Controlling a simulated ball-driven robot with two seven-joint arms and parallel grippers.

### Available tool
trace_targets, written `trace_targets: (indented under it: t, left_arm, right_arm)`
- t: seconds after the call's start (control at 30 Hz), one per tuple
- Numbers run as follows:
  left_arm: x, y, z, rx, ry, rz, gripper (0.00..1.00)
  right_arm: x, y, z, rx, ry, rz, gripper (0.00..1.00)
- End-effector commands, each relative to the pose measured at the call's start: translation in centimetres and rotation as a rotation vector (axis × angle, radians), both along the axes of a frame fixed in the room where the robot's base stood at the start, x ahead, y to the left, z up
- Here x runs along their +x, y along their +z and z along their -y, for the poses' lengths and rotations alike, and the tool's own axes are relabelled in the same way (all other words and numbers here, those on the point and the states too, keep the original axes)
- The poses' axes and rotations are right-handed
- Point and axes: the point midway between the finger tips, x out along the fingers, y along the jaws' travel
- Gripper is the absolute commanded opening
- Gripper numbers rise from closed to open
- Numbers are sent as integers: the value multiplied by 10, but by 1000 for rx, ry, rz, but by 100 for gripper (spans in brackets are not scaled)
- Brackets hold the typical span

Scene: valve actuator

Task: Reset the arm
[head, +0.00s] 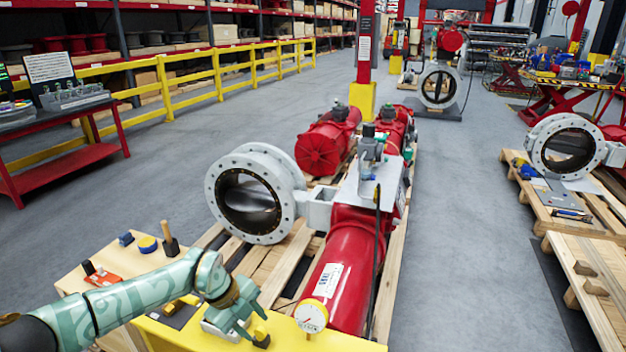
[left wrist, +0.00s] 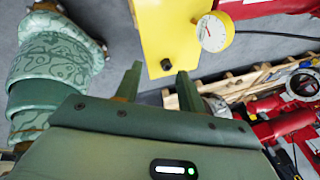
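My left gripper (head: 243,312) is above the yellow panel (head: 175,335) at the lower part of the head view. In the left wrist view its two green fingers (left wrist: 158,85) stand apart with nothing between them. A small black knob (left wrist: 167,63) on the yellow panel (left wrist: 170,25) shows just beyond the fingertips; it also shows beside the gripper in the head view (head: 262,341). A round white dial gauge (head: 311,316) is at the panel's right side, also in the left wrist view (left wrist: 213,32). My right gripper is not in view.
A large grey flanged valve (head: 265,165) and red actuator cylinder (head: 348,262) lie on a wooden pallet (head: 393,275) past the panel. A wooden bench top (head: 75,280) with small tools is at left. Open grey floor (head: 465,230) lies right of the pallet.

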Motion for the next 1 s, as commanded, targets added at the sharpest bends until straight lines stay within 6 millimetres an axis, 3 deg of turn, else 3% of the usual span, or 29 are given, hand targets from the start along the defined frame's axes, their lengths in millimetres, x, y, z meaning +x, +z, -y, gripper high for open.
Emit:
trace_targets:
  t: [0.2,0.37,0.47,0.53,0.67,0.77,0.9,0.97,1.0]
  left_arm:
    - [41,39,41,-306,-42,223,39]
    - [71,47,55,-566,112,415,39]
    - [83,13,29,-672,404,514,39]
    - [74,-40,-8,-659,668,521,39]
    - [23,-134,-59,-552,1007,432,39]
    - [-35,-199,-87,-451,1206,325,39]
    - [-136,-277,-113,-308,1438,146,39]
    - [-184,-304,-120,-251,1528,64,39]
    - [-218,-321,-123,-213,1585,9,39]
  right_arm:
    - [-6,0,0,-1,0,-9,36]
    - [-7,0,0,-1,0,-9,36]
    - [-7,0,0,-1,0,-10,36]
    - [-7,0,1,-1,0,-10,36]
    - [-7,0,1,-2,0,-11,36]
    - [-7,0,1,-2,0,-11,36]
    - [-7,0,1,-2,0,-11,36]
    - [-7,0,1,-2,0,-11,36]
    - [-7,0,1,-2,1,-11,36]
